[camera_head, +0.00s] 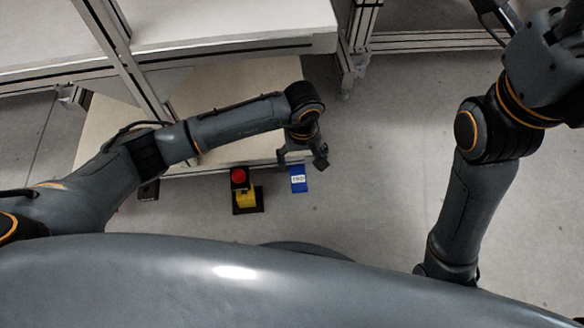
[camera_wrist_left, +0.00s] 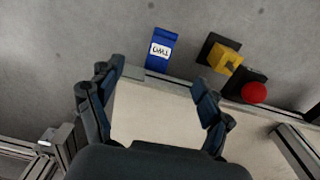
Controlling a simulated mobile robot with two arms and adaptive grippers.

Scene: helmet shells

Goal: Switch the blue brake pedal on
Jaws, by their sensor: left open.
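The blue brake pedal (camera_head: 298,178) is on the floor by the edge of the low pale platform, with a white label on it. In the left wrist view the blue pedal (camera_wrist_left: 161,50) shows just beyond the fingertips, its label upside down. My left gripper (camera_head: 302,162) is open and empty over the platform edge, close to the pedal, pointing down. Its two spread fingers (camera_wrist_left: 157,85) also show in the left wrist view, with nothing between them. I cannot tell whether a finger touches the pedal.
A yellow block with a red button (camera_head: 239,175) stands on a black base left of the pedal. A dark device (camera_head: 149,190) lies farther left. A metal-framed table (camera_head: 230,25) stands above the low platform (camera_head: 225,85). The grey floor right of the pedal is clear.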

